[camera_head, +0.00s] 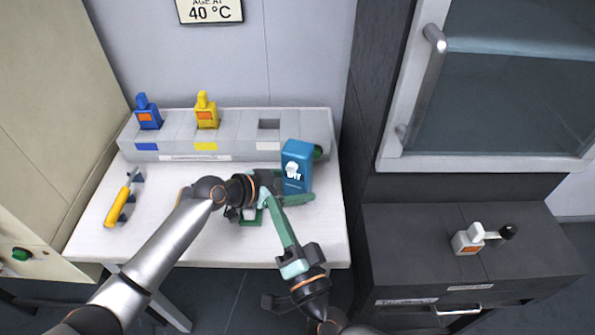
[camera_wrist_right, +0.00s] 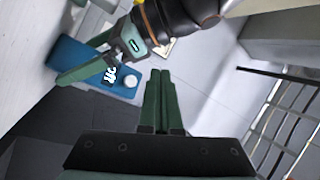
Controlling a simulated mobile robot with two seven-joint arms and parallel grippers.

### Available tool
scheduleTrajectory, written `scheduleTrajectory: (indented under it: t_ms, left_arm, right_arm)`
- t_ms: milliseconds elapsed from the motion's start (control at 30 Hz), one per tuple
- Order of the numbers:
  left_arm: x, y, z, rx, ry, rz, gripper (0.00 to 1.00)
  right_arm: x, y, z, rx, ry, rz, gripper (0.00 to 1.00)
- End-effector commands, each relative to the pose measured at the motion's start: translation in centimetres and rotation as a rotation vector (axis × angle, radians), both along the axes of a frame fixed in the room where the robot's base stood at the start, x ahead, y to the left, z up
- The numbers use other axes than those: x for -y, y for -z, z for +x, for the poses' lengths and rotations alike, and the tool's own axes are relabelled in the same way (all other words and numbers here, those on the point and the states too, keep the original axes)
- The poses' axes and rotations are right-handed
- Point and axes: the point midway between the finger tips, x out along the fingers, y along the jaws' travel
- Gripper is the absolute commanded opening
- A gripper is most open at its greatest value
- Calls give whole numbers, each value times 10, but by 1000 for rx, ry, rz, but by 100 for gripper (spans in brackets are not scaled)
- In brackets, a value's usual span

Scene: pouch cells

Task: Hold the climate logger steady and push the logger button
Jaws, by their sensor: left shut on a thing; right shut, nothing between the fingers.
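The climate logger (camera_head: 296,153) is a blue box with a white marking on its face, above the right part of the white table. It also shows in the right wrist view (camera_wrist_right: 66,52), with a round white logger button (camera_wrist_right: 130,81) near one end. My left gripper (camera_head: 293,190) is shut on the logger, its green fingers across the lower part in the head view; it also shows in the right wrist view (camera_wrist_right: 88,62). My right gripper (camera_head: 268,200) is shut and empty, just in front of the logger; its fingertips (camera_wrist_right: 160,72) look apart from the button.
A grey rack (camera_head: 180,154) at the table's back holds a blue cell (camera_head: 148,116) and a yellow cell (camera_head: 207,115). A yellow-handled tool (camera_head: 117,206) lies at the left. A dark cabinet (camera_head: 420,230) at the right carries a white device (camera_head: 468,240) with a black-knobbed lever.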

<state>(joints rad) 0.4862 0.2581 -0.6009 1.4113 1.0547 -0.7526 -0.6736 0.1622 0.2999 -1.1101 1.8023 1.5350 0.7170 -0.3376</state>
Motion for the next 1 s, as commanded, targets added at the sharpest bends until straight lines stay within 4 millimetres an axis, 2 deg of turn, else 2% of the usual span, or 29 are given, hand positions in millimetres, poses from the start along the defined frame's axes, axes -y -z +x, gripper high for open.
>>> scheduleTrajectory:
  t_ms: [200, 433, 600, 1000]
  left_arm:
    - [0, 0, 0, -1, 1, 1, 65]
    - [0, 1, 0, -1, 1, 1, 65]
    - [0, 0, 0, -1, 1, 1, 65]
    - [0, 0, 0, -1, 1, 1, 65]
  right_arm:
    - [11, 0, 31, 3, 1, -5, 0]
    - [19, 0, 53, 2, 0, -2, 0]
    - [21, 0, 59, 0, -1, -2, 0]
    - [22, 0, 60, 0, -2, -1, 0]
